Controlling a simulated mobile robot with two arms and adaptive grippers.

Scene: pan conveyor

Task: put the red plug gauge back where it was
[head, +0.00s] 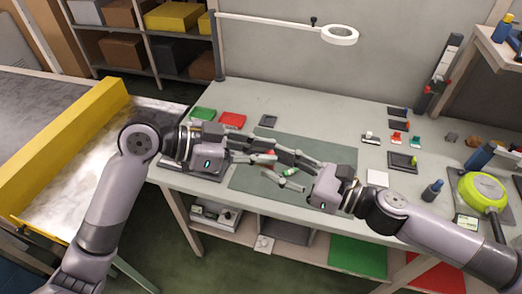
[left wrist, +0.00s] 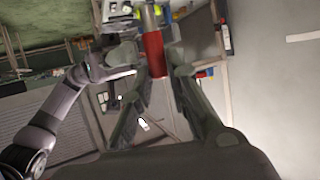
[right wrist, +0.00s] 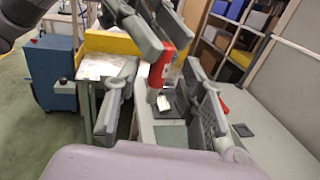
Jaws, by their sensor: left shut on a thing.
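The red plug gauge shows in the left wrist view (left wrist: 153,52) as a red cylinder with a silvery end, between the fingers of my left gripper (head: 306,161). That gripper is shut on it above the green mat (head: 255,178). The gauge also shows in the right wrist view (right wrist: 161,66), beyond my right gripper's spread fingers. My right gripper (head: 291,182) is open and close beside the left one. A small green and white piece (head: 290,173) shows between the grippers in the head view; I cannot tell what it belongs to.
A red tray (head: 232,119) and a green tray (head: 203,114) lie at the back left. Small coloured holders (head: 396,139) and a dark tray (head: 403,160) stand right of the mat. A lime-green round pan (head: 484,191) is at far right. A yellow-sided conveyor (head: 70,145) is left.

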